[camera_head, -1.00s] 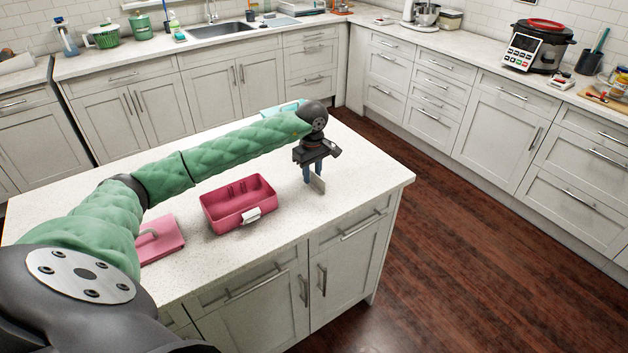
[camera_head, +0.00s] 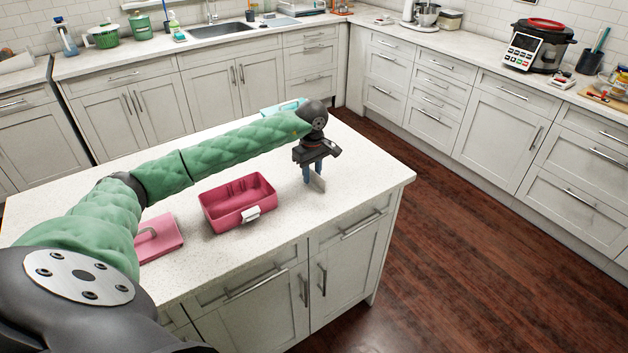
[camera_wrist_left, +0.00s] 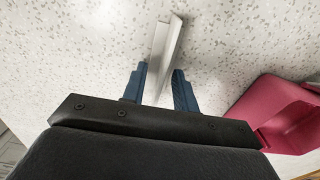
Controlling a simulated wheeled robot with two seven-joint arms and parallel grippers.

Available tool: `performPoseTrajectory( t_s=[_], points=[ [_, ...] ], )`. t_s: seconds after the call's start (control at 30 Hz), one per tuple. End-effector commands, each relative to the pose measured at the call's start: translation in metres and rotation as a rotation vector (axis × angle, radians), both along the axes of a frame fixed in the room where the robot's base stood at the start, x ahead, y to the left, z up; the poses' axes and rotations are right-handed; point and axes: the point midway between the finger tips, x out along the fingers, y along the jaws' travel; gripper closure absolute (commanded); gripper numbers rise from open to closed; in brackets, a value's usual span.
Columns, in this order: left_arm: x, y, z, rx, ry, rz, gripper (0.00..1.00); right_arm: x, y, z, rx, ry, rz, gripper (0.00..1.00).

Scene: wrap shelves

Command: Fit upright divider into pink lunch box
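The pink lunch box (camera_head: 238,219) sits open on the island counter, with small upright ribs inside its back wall. It also shows at the right edge of the left wrist view (camera_wrist_left: 272,108). The thin light grey divider (camera_head: 318,184) stands upright on the counter, right of the box. My left gripper (camera_head: 313,172) points down over it. In the left wrist view the divider (camera_wrist_left: 166,45) lies between the blue fingers of the left gripper (camera_wrist_left: 160,78), with a visible gap toward the right finger. The fingers look open around it. My right gripper is not in view.
A pink lid (camera_head: 164,243) with a grey handle lies left of the box, partly behind my arm. A turquoise item (camera_head: 282,108) lies at the island's back edge, partly hidden by my arm. The counter between box and divider is clear. The island's right edge is nearby.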

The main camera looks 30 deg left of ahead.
Motion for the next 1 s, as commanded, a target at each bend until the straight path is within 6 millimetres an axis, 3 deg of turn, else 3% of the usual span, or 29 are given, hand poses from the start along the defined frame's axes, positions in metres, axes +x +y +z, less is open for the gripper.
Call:
performPoseTrajectory(
  t_s=[0.27,0.43,1.0],
  points=[
    [0.0001,0.0,0.0001,0.0,0.0,0.0,0.71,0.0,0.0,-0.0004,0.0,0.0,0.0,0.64],
    [0.0001,0.0,0.0001,0.0,0.0,0.0,1.0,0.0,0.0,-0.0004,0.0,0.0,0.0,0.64],
    [0.0002,-0.0003,0.0049,0.0,-0.001,0.0,1.0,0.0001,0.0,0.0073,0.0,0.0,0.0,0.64]
  ],
)
